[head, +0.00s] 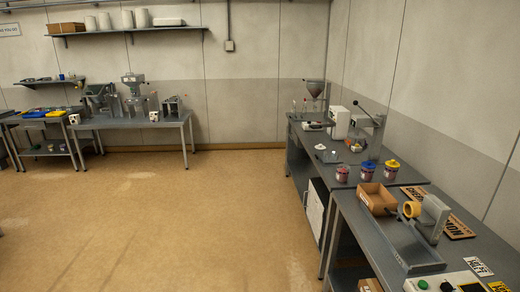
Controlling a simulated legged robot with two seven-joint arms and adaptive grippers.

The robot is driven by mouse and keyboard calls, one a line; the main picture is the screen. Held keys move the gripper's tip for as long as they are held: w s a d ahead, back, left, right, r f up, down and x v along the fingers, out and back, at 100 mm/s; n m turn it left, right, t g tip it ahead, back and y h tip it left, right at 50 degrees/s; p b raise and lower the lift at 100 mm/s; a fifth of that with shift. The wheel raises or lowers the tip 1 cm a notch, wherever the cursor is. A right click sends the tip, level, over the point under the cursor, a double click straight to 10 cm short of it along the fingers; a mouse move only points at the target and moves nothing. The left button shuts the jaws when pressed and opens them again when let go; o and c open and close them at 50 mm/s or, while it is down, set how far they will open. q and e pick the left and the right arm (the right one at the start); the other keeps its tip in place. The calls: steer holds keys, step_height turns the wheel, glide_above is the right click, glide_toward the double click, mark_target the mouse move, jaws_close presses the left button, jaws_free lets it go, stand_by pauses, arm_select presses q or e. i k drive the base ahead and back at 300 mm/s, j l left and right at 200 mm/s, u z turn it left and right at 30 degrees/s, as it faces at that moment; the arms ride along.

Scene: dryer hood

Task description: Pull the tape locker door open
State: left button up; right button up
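A small cabinet with a white front panel (315,210) stands under the right-hand workbench, seen at a steep angle. It may be the tape locker, but I cannot read any label on it. The panel looks closed, and I cannot make out a handle clearly. A roll of yellow tape (411,209) sits by a grey dispenser (433,218) on the bench above and to the right. Neither of my grippers is in view.
The right workbench (345,203) carries jars, an open cardboard box (376,199), signs and a lever press (372,130). A box (369,285) sits low beneath it. Another bench (150,122) with machines stands at the back left. The tan floor (190,220) between is clear.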

mark_target(316, 208)
steer(key=i, duration=2.15)
